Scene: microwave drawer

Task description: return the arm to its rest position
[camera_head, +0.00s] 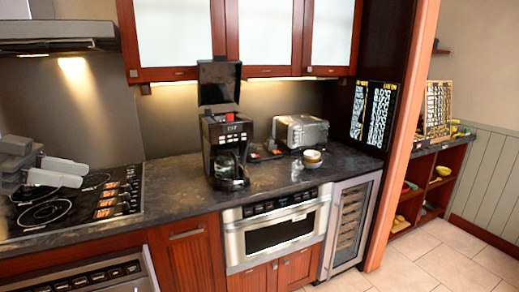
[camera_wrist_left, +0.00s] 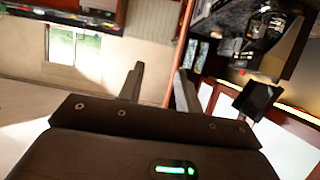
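My left gripper (camera_head: 84,175) comes in from the left edge of the head view, raised over the stove. It holds nothing. In the left wrist view my left gripper (camera_wrist_left: 160,78) shows two dark fingers standing apart with an empty gap between them. The microwave drawer (camera_head: 278,233) is built in below the counter, and its front looks shut and flush with the cabinets. My right gripper is in neither view.
A black cooktop (camera_head: 75,205) lies below my left gripper, with a range hood (camera_head: 55,38) above. A coffee machine (camera_head: 228,148) with a raised lid, a toaster (camera_head: 300,130) and a bowl (camera_head: 312,157) stand on the dark counter (camera_head: 180,183). The tiled floor (camera_head: 455,262) at right is clear.

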